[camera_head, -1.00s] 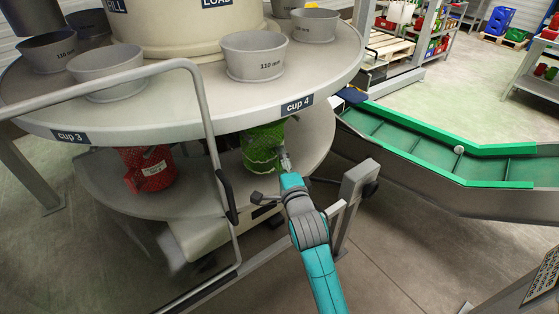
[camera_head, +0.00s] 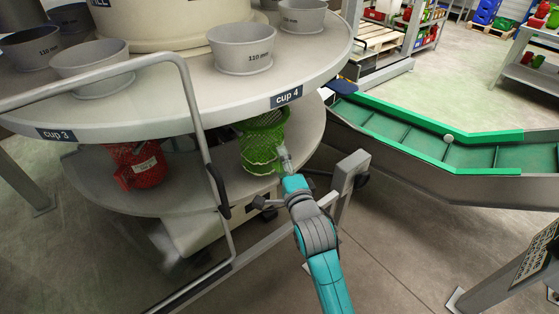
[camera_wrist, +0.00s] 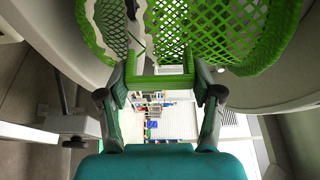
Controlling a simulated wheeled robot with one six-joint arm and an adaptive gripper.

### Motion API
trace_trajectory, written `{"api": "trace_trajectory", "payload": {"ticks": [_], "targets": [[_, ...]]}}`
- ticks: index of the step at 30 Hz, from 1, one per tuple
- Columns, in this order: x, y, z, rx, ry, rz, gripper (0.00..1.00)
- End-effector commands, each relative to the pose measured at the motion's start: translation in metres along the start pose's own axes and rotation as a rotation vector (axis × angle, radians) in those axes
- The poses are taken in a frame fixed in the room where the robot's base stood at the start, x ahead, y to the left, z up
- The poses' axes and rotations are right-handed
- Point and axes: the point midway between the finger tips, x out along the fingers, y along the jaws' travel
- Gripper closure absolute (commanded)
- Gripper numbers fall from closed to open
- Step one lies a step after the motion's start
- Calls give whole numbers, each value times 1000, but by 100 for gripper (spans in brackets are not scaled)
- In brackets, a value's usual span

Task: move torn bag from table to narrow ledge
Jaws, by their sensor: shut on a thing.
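A green mesh bag (camera_head: 262,148) shows in the head view at the lower round shelf (camera_head: 225,180), just below the upper table's rim by the "cup 4" label. In the wrist view the bag (camera_wrist: 235,25) fills the top, with an open weave and a ragged pale edge at its left part. My gripper (camera_head: 283,158) is at the bag's right side in the head view. In the wrist view both fingers of my gripper (camera_wrist: 161,75) are closed on a green part of the bag. Whether the bag touches the shelf cannot be told.
A red bag (camera_head: 140,165) sits further left on the lower shelf. The round upper table (camera_head: 190,100) carries several grey cups and overhangs the shelf. A grey tube rail (camera_head: 200,130) stands in front. A green-edged conveyor (camera_head: 430,145) runs at the right. Open floor lies at the lower right.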

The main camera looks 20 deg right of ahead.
Motion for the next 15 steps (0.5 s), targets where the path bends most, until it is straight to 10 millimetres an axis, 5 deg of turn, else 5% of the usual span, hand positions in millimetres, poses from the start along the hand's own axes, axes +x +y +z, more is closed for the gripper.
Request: {"api": "trace_trajectory", "payload": {"ticks": [15], "targets": [[-21, 0, -8, 0, 0, 0, 76]]}}
